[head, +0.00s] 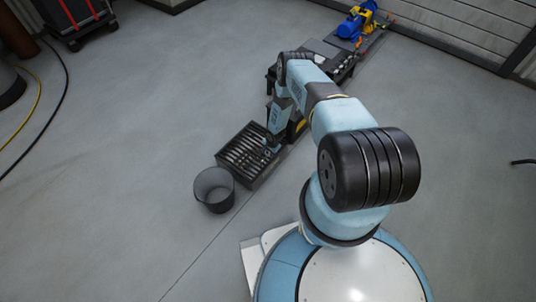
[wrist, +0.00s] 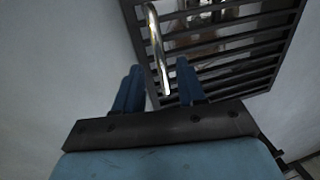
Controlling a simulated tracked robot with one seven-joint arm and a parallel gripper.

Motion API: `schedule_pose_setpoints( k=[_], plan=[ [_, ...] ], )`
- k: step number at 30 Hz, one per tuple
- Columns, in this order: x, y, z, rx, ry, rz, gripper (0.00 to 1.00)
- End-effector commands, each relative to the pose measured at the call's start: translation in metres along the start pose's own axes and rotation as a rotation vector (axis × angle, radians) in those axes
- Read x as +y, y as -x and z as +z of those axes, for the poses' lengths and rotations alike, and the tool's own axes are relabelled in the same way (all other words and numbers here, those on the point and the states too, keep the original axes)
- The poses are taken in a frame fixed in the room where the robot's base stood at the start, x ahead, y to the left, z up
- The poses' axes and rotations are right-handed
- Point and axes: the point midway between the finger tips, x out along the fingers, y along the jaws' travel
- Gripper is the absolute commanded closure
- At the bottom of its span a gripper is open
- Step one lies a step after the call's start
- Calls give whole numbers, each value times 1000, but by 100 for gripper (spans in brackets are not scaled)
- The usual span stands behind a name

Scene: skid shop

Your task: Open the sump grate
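The sump grate (head: 246,152) is a dark slatted panel over a low dark box on the floor. In the wrist view, its dark bars (wrist: 235,52) fill the upper right, and it looks level on its frame. A shiny curved metal handle (wrist: 154,36) rises from the grate. My gripper (wrist: 160,68) has its two blue fingers apart, with the handle's near end showing between them. I cannot tell whether either finger touches it. In the head view, my gripper (head: 273,141) is over the grate's right side, its fingers too small to make out.
A dark round bucket (head: 214,190) stands just left of the grate. Behind the arm runs a dark skid (head: 345,60) with a blue and yellow pump (head: 356,23) at its far end. A cart (head: 75,18) stands far left.

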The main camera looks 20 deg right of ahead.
Motion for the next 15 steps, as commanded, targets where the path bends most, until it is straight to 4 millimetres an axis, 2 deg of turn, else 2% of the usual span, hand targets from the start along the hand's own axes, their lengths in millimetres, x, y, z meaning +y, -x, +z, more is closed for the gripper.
schedule_pose_setpoints(
  k=[6,15],
  plan=[
    [0,-17,0,0,0,-1,60],
    [0,-21,0,0,-1,0,60]
  ],
)
